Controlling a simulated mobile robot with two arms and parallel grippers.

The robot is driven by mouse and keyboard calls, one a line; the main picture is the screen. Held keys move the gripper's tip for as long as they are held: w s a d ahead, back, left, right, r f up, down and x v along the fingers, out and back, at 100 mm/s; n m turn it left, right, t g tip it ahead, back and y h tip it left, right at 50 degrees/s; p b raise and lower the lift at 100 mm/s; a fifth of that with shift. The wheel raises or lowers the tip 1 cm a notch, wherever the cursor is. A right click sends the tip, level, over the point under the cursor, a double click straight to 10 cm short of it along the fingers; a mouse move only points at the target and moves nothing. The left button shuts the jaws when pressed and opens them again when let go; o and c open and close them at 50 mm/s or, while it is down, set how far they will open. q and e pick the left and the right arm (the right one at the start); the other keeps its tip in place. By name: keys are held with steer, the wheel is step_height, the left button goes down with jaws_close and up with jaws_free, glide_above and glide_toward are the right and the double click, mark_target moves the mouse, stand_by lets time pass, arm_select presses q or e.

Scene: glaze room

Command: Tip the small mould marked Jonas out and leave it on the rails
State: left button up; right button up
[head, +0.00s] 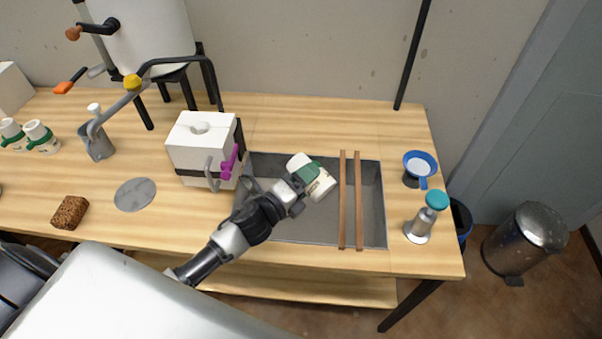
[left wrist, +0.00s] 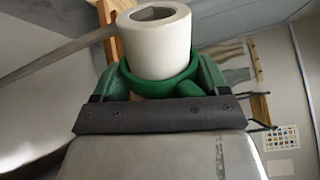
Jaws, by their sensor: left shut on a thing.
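The small mould is a white cylinder with a green band (head: 322,188). In the head view it is held tilted, well over on its side, above the grey basin (head: 290,232), left of the two wooden rails (head: 343,215) and apart from them. My left gripper (head: 307,173) is shut around its middle. The left wrist view shows the mould's white end with a dark opening (left wrist: 158,45) and the green band between the fingers (left wrist: 160,82). I cannot read a name on it. Whether anything is inside is hidden. My right gripper is not in view.
A white block mould (head: 203,150) with a magenta clamp stands left of the basin. Two similar small moulds (head: 40,137), a grey jug (head: 98,145) and a sponge (head: 70,212) are further left.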

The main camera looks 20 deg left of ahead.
arm_select(q)
steer(key=n, duration=0.2)
steer(key=shift+w+d+r+n, duration=0.1)
steer(key=shift+d+r+n, duration=0.15)
steer(key=shift+n, duration=0.15)
steer(key=n, duration=0.3)
steer(key=n+p, duration=0.1)
steer(key=n, duration=0.1)
steer(key=shift+w+d+f, duration=0.15)
steer(key=shift+d+f, duration=0.15)
steer(key=shift+d, duration=0.05)
steer(key=n, duration=0.2)
steer(key=n+p, duration=0.1)
steer(key=n, duration=0.1)
steer(key=shift+w+d, duration=0.15)
steer(key=shift+d, duration=0.05)
steer(key=n, duration=0.2)
steer(key=n+p, duration=0.1)
steer(key=n, duration=0.1)
steer(key=shift+w+d+f, duration=0.1)
steer(key=shift+d+f, duration=0.05)
steer(key=shift+d, duration=0.1)
steer(key=n, duration=0.5)
steer(key=shift+w+d+f, duration=0.15)
steer(key=shift+d+f, duration=0.15)
steer(key=shift+d, duration=0.1)
steer(key=w+d+f+b, duration=0.2)
steer(key=d, duration=0.5)
steer(key=shift+r, duration=0.1)
steer(key=shift+f+b, duration=0.6)
